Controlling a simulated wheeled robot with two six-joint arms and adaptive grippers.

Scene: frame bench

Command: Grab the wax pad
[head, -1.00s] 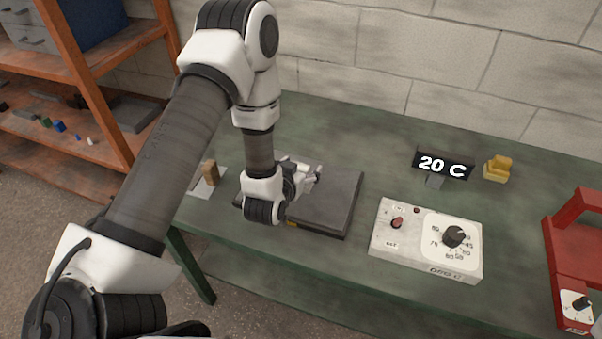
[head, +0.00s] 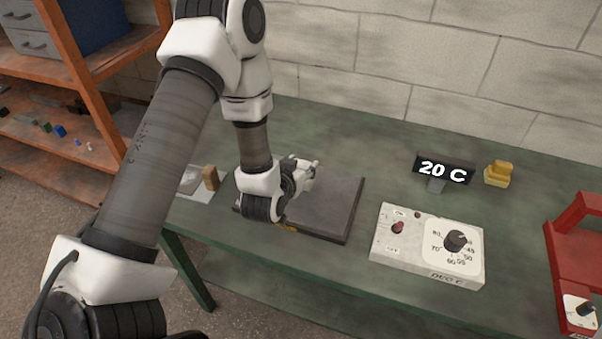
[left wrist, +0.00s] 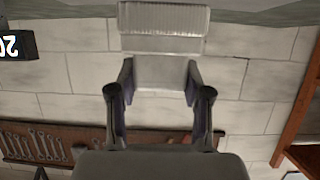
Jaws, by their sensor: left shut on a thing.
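My left gripper (head: 308,172) is over the dark flat plate (head: 332,207) on the green bench. In the left wrist view, its two fingers (left wrist: 160,85) are shut on a pale grey-white block (left wrist: 163,72) with a ribbed far part (left wrist: 163,20). In the head view the wrist and fingers hide most of this block. A small yellow block-like thing (head: 498,174) stands apart at the back right of the bench. No label shows which thing is the wax pad. My right gripper is not in view.
A white control box (head: 430,247) with a dial stands right of the plate, with a "20 C" display (head: 444,171) behind it. A red device (head: 572,265) stands at the right edge. A brown block (head: 210,178) is at the left, beside an orange shelf (head: 95,100).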

